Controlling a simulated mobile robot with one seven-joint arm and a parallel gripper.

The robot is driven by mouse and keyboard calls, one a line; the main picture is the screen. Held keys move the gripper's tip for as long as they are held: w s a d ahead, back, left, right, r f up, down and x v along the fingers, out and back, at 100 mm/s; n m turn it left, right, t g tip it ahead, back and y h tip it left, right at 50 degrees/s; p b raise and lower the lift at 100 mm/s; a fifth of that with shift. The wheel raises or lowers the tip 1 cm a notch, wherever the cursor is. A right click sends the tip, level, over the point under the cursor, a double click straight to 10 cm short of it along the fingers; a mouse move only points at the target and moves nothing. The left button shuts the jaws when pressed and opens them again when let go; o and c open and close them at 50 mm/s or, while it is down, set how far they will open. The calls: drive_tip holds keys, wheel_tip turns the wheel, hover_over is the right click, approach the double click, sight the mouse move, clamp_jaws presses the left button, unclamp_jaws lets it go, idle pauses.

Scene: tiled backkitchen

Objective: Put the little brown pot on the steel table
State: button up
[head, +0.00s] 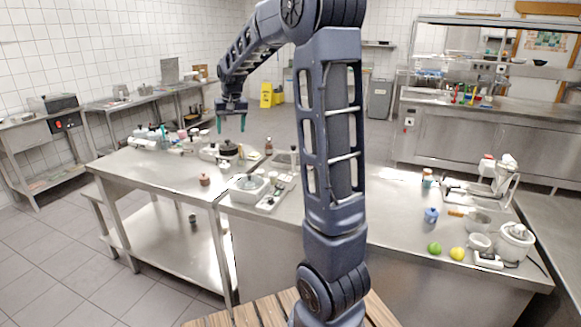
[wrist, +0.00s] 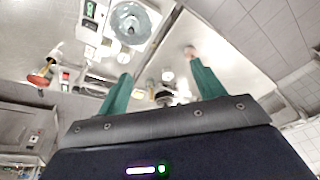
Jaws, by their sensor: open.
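The little brown pot (head: 205,179) stands upright on the left steel table (head: 165,172), near its front right part. My gripper (head: 230,124) is at the end of my raised arm, above the back of this table, with its green fingers pointing down. It is open and empty, well apart from the pot. In the wrist view the two green fingers (wrist: 160,88) are spread, with nothing between them close by. A small brownish thing shows near the right fingertip there; I cannot tell whether it is the pot.
A dark-lidded pan (head: 229,149) and several bottles crowd the table's back. A blue pot (head: 431,215), a green fruit (head: 434,248) and a yellow fruit (head: 457,254) are on the right counter.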

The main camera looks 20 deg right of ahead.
drive_tip(key=s+d+r+t, duration=0.1)
drive_tip(key=s+d+r, duration=0.15)
drive_tip(key=s, duration=0.75)
drive_tip(key=s+d+r, duration=0.1)
drive_tip(key=s+d, duration=0.2)
drive_tip(key=s, duration=0.7)
drive_tip(key=s+d+f, duration=0.1)
drive_tip(key=s+f, duration=0.1)
drive_tip(key=s, duration=0.6)
drive_tip(key=s+d+f, duration=0.2)
drive_tip(key=s+f, duration=0.1)
drive_tip(key=s, duration=0.5)
drive_tip(key=shift+s+t+h, duration=0.2)
drive_tip(key=shift+t+h, duration=0.1)
drive_tip(key=shift+t, duration=0.1)
